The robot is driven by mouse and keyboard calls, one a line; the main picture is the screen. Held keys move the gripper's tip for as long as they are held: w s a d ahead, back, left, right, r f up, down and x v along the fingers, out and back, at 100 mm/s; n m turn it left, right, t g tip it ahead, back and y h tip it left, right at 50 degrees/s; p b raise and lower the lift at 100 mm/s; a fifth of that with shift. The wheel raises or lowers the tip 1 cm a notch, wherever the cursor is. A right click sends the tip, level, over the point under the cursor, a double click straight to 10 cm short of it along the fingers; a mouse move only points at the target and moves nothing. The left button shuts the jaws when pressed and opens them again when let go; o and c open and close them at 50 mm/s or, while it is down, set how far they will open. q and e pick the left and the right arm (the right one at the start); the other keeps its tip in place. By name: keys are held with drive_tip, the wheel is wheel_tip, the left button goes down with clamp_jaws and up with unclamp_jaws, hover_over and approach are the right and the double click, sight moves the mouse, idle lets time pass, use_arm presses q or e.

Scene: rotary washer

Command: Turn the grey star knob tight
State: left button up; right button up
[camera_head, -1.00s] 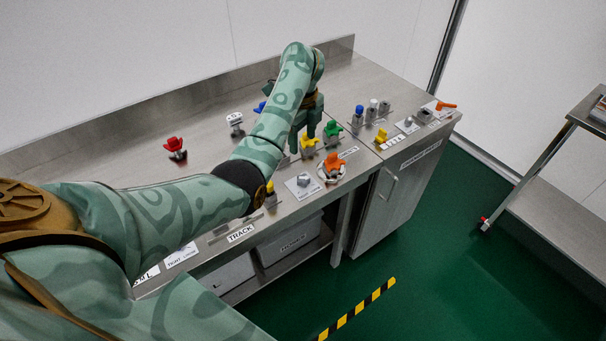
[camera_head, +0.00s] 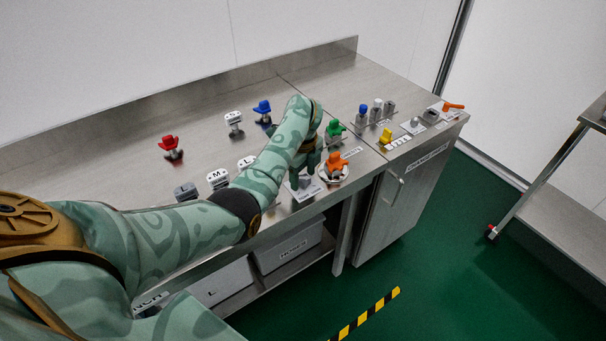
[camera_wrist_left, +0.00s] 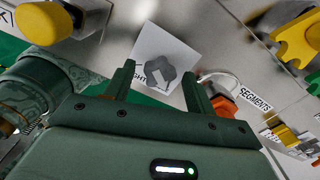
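The grey star knob (camera_wrist_left: 160,76) sits on a white card (camera_wrist_left: 148,45) in the left wrist view, just beyond and between the fingertips. My left gripper (camera_wrist_left: 158,70) is open, with one finger on each side of the knob's outline; I cannot tell whether either finger touches it. In the head view my left gripper (camera_head: 305,180) points down over the knob's card (camera_head: 309,191) near the bench's front edge and mostly hides the knob. My right gripper is in neither view.
An orange star-like knob (camera_head: 336,164) on a round white base stands close to the right of the gripper. A green knob (camera_head: 335,128) stands behind it. Red (camera_head: 170,145) and blue (camera_head: 262,108) parts stand farther back and left. The back of the bench (camera_head: 330,75) is clear.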

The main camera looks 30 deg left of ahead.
use_arm(q)
drive_tip(key=c, duration=0.9)
drive_tip(key=shift+m, duration=0.4)
drive_tip(key=m+p, duration=0.1)
drive_tip(key=m, duration=0.2)
drive_tip(key=shift+d+m, duration=0.1)
drive_tip(key=shift+m, duration=0.3)
drive_tip(key=m+p, duration=0.1)
drive_tip(key=m, duration=0.4)
drive_tip(key=m+p, duration=0.2)
drive_tip(key=m, duration=0.4)
drive_tip(key=shift+w+r+m, duration=0.1)
drive_tip(key=shift+m, duration=0.3)
drive_tip(key=m+p, duration=0.1)
drive_tip(key=m, duration=0.2)
drive_tip(key=shift+m+p, duration=0.45)
drive_tip(key=shift+m, duration=1.25)
